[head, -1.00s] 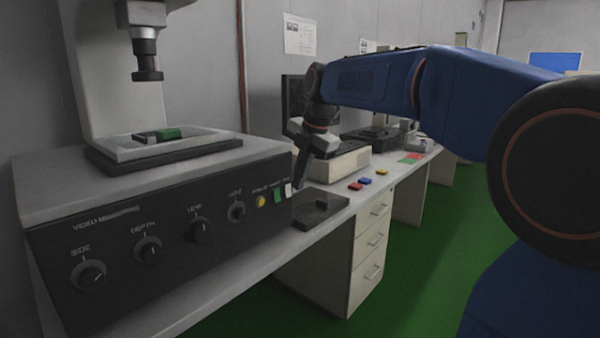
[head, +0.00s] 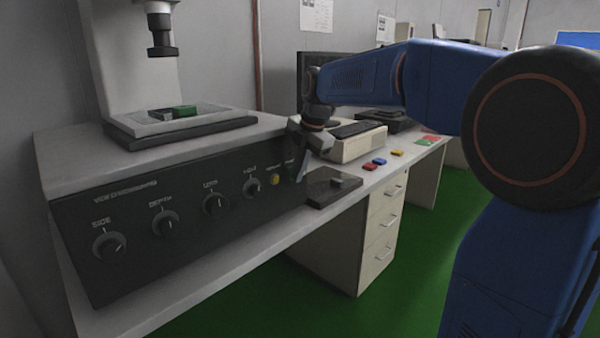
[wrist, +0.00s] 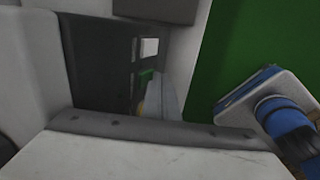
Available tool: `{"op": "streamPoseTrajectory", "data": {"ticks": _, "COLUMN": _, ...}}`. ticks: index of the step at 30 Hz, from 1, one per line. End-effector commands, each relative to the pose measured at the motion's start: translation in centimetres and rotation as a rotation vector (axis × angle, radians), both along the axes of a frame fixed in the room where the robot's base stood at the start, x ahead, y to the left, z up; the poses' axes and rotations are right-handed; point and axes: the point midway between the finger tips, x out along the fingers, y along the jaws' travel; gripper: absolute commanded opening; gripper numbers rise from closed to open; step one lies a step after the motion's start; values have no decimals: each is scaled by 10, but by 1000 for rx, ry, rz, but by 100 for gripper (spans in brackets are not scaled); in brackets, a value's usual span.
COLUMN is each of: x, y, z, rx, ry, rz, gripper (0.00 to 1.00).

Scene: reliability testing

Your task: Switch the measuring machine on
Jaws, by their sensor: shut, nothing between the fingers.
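The measuring machine (head: 75,225) fills the left of the head view. Its dark front panel has a row of knobs, and a yellow button (head: 275,180) shows near the right end. My gripper (head: 299,174) is shut and empty, right at the panel's right end. It hides the green and white switches there in the head view; I cannot tell whether it touches them.
A dark flat device (head: 333,187) lies on the bench just right of the machine. Beyond it are a beige unit (head: 357,146) and red, blue and yellow blocks (head: 379,161). A drawer cabinet (head: 380,235) stands under the bench. The green floor (head: 420,255) in front is clear.

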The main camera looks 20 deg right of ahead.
Motion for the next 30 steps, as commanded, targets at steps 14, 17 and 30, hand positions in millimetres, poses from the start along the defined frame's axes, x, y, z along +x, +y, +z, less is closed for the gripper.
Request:
{"op": "streamPoseTrajectory", "data": {"ticks": 14, "x": 5, "y": 3, "z": -3, "rx": 0, "ry": 0, "rz": 0, "gripper": 0}}
{"op": "streamPoseTrajectory", "data": {"ticks": 17, "x": 5, "y": 3, "z": -1, "rx": 0, "ry": 0, "rz": 0, "gripper": 0}}
{"op": "streamPoseTrajectory", "data": {"ticks": 30, "x": 7, "y": 4, "z": 16, "rx": 2, "ry": -8, "rz": 0, "gripper": 0}}
